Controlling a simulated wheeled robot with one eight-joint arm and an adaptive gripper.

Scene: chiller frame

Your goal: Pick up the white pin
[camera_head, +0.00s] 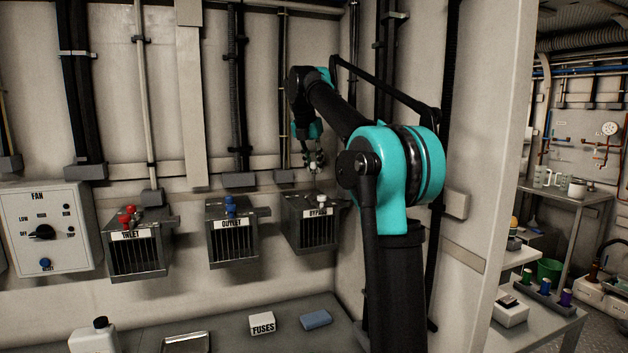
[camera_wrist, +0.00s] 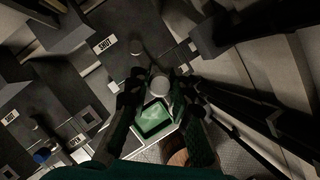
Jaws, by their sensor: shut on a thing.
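The white pin (camera_wrist: 159,85) shows its round pale head between my fingers in the wrist view. My gripper (camera_head: 315,167) points down just above that box. In the wrist view my gripper (camera_wrist: 158,92) has one finger on each side of the pin's head and is shut on it.
The INLET box (camera_head: 138,252) with red pins and the OUTLET box (camera_head: 232,240) with blue pins are to the left. The fan panel (camera_head: 45,228) is further left. A fuses box (camera_head: 262,323) and a blue item (camera_head: 316,319) lie on the bench below. A wall stands close right.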

